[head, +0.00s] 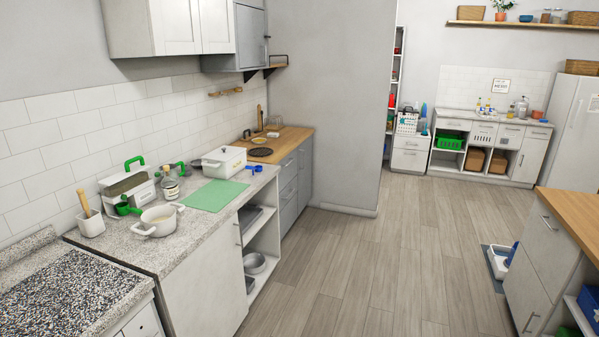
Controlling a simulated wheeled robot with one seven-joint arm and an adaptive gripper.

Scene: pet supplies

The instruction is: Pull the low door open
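Several low doors show in the head view. A white door (528,161) at the right end of the far counter also looks shut. I cannot tell which of these is the low door. My gripper is not in view.
Open shelves (263,236) with bowls adjoin the near left door. The speckled counter (173,237) bears a white pot (158,221), a green mat (212,195) and jars.

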